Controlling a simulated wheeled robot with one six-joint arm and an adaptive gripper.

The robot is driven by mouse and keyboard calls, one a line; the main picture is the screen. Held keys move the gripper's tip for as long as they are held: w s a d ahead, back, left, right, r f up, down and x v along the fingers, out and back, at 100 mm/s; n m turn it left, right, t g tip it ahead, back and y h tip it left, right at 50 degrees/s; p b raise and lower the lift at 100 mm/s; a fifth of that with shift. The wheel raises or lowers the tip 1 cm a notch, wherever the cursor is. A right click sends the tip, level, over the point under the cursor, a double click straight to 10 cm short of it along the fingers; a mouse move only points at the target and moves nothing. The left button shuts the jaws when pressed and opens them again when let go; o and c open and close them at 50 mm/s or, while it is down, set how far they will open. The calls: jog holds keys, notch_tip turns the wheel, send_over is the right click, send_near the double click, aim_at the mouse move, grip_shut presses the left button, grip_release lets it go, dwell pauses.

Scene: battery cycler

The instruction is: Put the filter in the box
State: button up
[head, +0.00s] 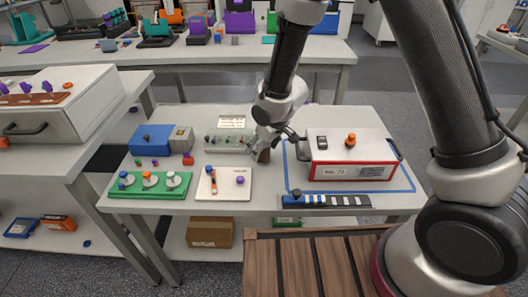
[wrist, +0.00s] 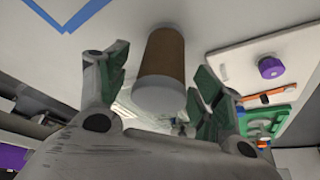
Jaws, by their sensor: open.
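A brown cylinder with a pale end (wrist: 162,60), apparently the filter, stands on the white table. In the head view the brown cylinder (head: 264,156) is partly hidden below my gripper (head: 270,139). In the wrist view my gripper (wrist: 163,85) is open, with green-padded fingers on either side of the cylinder and visible gaps. A white-and-red case with handles (head: 350,172) stands inside a blue taped outline to the right. A brown cardboard box (head: 209,234) is on the lower shelf. I cannot tell which one is the task's box.
A blue-and-beige unit (head: 152,138), a green tray with knobs (head: 150,192) and a white plate with a purple knob (head: 224,190) are to the left. A dark blue strip (head: 325,201) lies at the front edge. A grey device (head: 228,141) is behind.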

jog(key=shift+x, duration=1.2)
jog(key=c, duration=1.2)
